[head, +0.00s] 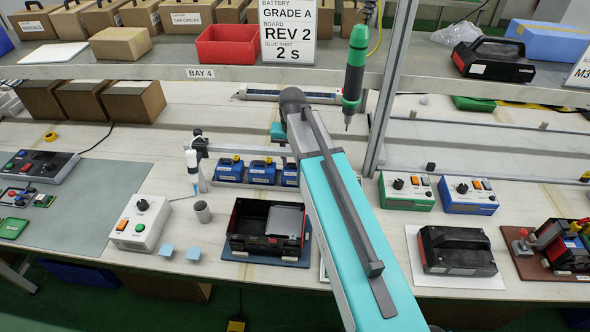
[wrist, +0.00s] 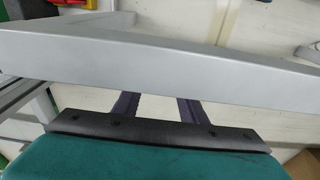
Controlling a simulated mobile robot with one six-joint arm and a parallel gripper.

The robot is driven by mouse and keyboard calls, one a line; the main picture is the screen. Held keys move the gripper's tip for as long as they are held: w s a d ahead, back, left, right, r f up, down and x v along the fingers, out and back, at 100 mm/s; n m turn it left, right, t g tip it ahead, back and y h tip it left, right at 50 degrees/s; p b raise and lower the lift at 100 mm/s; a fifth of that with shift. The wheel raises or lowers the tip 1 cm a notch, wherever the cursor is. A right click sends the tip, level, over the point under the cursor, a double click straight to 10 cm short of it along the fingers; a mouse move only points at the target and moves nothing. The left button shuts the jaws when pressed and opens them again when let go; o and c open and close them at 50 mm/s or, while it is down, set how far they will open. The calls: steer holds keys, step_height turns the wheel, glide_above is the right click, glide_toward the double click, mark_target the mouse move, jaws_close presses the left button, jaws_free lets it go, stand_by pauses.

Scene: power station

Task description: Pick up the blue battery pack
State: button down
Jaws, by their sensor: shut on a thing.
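Several blue battery packs with yellow on top sit in a tray in the middle of the bench in the head view; the left one (head: 231,167), the middle one (head: 262,170) and part of the right one (head: 290,174) show. My arm hides what lies to their right. In the wrist view my gripper (wrist: 157,107) has two dark fingers, a gap apart, running behind a grey bar (wrist: 160,50). The bar hides the fingertips. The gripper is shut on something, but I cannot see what. In the head view my arm hides the gripper.
A shelf (head: 200,73) with a grey upright (head: 390,85) runs above the bench. A green screwdriver (head: 354,70) hangs before it. An open black case (head: 266,228) stands in front of the packs. A closed black case (head: 456,250) and control boxes (head: 407,192) stand right.

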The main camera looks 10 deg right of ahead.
steer(key=shift+r, duration=0.15)
step_height(320, 180, up, 18)
steer(key=b, duration=0.2)
steer(key=shift+b, duration=0.35)
stand_by(0.4)
stand_by(0.6)
